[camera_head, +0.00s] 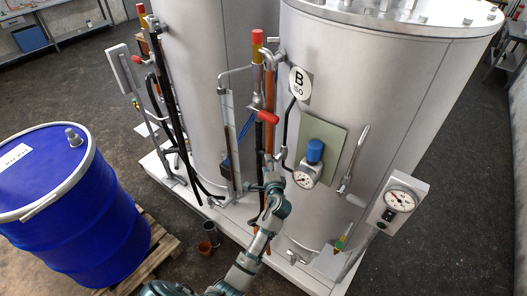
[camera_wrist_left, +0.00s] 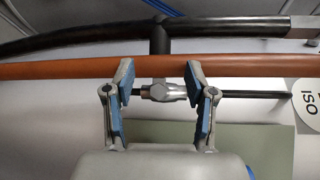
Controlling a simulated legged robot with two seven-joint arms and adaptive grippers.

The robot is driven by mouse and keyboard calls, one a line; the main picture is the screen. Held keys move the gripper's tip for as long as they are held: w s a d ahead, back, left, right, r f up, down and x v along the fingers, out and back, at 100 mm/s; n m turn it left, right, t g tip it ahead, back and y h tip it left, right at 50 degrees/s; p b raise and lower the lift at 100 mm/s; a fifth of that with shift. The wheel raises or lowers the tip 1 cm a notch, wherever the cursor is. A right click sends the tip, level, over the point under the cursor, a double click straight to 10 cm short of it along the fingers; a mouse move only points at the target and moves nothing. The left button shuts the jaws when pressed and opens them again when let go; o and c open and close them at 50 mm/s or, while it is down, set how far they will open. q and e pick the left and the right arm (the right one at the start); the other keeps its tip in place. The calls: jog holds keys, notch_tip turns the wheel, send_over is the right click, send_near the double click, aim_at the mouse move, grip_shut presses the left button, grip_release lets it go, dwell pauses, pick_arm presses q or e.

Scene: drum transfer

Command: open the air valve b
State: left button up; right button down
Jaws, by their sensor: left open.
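My left gripper (camera_head: 270,188) reaches up from the bottom in the camera_head view, to the copper-coloured pipe beside the right tank. In the left wrist view the gripper (camera_wrist_left: 158,88) is open. Its blue-padded fingers stand either side of a small metal valve fitting (camera_wrist_left: 165,92), with a gap to it. A thin dark rod or lever runs through the fitting, towards the round "B ISO" sign (camera_head: 299,83). I cannot tell whether this fitting is air valve b. The fingertips lie close to the copper-coloured pipe (camera_wrist_left: 60,67); contact is unclear. My right gripper is not in view.
The right tank (camera_head: 400,90) carries a gauge (camera_head: 304,177) with a blue cap. A red-handled valve (camera_head: 262,115) is above my gripper. Another gauge box (camera_head: 399,202) stands at right. A blue drum (camera_head: 85,225) on a pallet (camera_head: 160,250) is at left.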

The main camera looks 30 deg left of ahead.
aim_at(264, 152)
pick_arm(q)
jog(key=x, duration=0.8)
jog(key=shift+a+f, duration=0.1)
jog(key=shift+a, duration=0.2)
jog(key=shift+w+a, duration=0.15)
jog(key=shift+w, duration=0.1)
jog(key=shift+c, duration=0.5)
grip_shut()
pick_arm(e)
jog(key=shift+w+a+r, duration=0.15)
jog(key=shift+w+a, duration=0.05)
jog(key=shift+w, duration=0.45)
